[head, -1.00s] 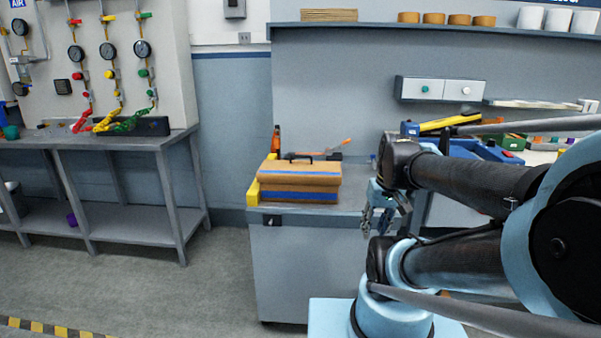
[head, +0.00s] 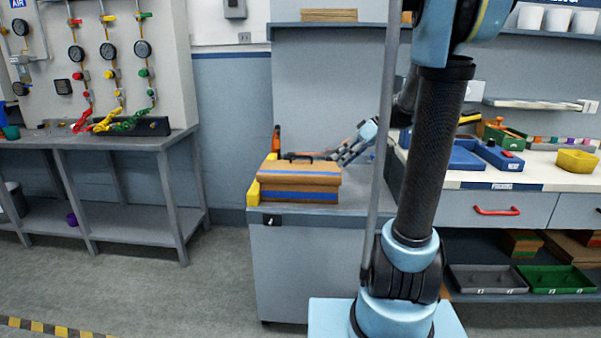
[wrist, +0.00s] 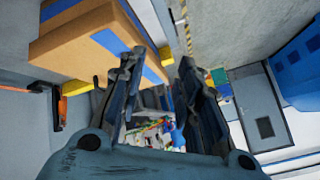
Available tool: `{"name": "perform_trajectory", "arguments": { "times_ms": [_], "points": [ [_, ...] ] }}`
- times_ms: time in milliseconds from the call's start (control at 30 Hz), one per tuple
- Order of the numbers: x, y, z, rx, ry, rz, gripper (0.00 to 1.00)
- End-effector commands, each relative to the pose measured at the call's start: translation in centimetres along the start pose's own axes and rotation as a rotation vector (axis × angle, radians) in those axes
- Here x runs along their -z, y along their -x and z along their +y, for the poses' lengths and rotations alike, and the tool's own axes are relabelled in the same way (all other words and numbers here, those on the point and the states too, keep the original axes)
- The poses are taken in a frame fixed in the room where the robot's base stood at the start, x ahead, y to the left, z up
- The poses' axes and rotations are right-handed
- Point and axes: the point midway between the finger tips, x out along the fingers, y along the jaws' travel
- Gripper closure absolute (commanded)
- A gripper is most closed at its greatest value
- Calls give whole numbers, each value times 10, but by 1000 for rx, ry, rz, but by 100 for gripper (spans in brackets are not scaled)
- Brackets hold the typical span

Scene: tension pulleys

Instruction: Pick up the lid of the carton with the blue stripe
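The carton (head: 290,193) is brown cardboard with blue stripes and stands on the left end of the grey bench. Its lid (head: 300,169) is on top, with a thin blue stripe and a dark handle (head: 297,157). The carton also shows large at the upper left of the wrist view (wrist: 85,45), seen tilted. My gripper (head: 342,156) is just right of the carton, at about lid height. In the wrist view my gripper (wrist: 160,70) has its two fingers apart with nothing between them. Whether the left finger touches the carton I cannot tell.
A yellow block (head: 253,194) sits at the carton's left edge. An orange-and-black tool (head: 276,139) stands behind it. To the right are a blue tray (head: 466,158), a yellow bin (head: 577,161) and a drawer with a red handle (head: 497,210). A shelf runs above.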

Motion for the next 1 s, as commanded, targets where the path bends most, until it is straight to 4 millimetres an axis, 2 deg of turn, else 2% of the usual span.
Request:
{"name": "perform_trajectory", "arguments": {
  "times_ms": [100,300,500,600,833,1000],
  "points": [
    [22,5,26,44,101,67,68],
    [51,13,69,101,286,192,68],
    [69,21,106,130,450,310,68],
    [73,23,119,136,508,350,68],
    [78,21,129,139,564,391,68],
    [86,-2,123,141,566,391,68]
  ]
}}
